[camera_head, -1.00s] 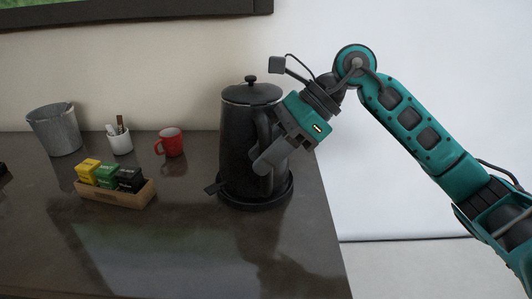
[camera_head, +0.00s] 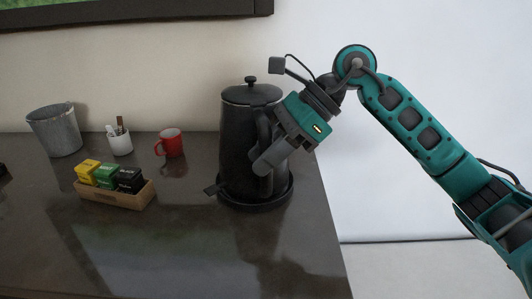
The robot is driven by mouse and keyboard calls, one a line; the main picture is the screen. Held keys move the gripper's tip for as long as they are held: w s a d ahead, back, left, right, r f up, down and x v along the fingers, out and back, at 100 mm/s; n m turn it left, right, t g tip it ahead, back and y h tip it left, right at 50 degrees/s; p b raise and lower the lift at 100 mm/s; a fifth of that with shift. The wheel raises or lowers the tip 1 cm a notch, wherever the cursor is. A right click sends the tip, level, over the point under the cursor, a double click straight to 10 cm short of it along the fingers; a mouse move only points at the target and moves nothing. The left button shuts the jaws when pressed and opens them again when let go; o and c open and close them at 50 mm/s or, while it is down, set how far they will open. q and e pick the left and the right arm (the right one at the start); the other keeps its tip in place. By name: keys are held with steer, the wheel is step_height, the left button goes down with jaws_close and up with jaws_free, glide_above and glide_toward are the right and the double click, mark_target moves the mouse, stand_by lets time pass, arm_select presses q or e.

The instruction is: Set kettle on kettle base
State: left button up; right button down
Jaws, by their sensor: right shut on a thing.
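The black kettle (camera_head: 238,140) stands upright at the right end of the dark counter. The round black kettle base (camera_head: 272,203) lies under it, with its rim showing around the kettle's bottom and a small tab at the left. The kettle appears to be on the base; whether it is fully seated cannot be told. My right gripper (camera_head: 262,163) is shut on the kettle's handle (camera_head: 263,126), at the kettle's right front side. The gripper hides part of the handle. My left gripper is not in view.
A wooden box (camera_head: 118,197) with yellow, green and black packets sits left of the kettle. Behind it are a red mug (camera_head: 170,143), a white cup with sticks (camera_head: 120,143) and a grey bucket (camera_head: 57,133). The counter's front middle is clear. Its right edge is close to the base.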

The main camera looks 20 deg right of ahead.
steer(key=shift+f+b, duration=0.45)
steer(key=shift+b, duration=0.05)
steer(key=c, duration=1.2)
jaws_free()
steer(key=shift+o, duration=0.3)
steer(key=shift+s+f, duration=0.1)
steer(key=shift+f, duration=0.15)
steer(key=p+v, duration=0.3)
steer(key=v, duration=0.8)
